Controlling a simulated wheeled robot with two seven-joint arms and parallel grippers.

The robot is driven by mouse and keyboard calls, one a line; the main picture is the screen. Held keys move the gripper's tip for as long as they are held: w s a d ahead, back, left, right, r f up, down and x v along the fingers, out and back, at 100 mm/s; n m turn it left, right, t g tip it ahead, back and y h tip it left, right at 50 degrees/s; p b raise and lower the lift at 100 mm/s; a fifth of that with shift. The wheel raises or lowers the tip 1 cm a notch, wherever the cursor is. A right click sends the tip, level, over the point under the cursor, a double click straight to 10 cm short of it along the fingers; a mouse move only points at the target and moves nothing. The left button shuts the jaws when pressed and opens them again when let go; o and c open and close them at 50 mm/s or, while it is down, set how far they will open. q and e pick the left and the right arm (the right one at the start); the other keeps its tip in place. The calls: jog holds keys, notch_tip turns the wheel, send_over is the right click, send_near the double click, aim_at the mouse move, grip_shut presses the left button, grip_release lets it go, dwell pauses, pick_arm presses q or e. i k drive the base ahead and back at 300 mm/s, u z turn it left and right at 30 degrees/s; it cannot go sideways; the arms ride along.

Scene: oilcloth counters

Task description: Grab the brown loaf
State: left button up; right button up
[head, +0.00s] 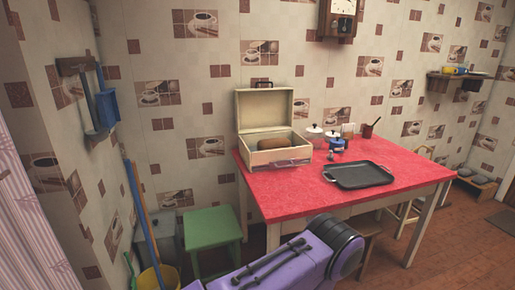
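The brown loaf (273,143) lies inside an open cream box (262,157) on the left part of the red table. The box's lid (264,108) stands upright at the back. The front wall of the box hides the loaf's lower part. Neither of my grippers shows in the head view.
The red table (300,208) also bears a dark tray (358,175), and several small lidded pots (314,135) stand right of the box. A green stool (213,227) stands left of the table. A yellow bucket (158,277) with long handles is at the lower left.

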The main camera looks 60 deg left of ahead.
aim_at(269, 144)
jog(key=u, duration=1.25)
jog(key=i, duration=0.1)
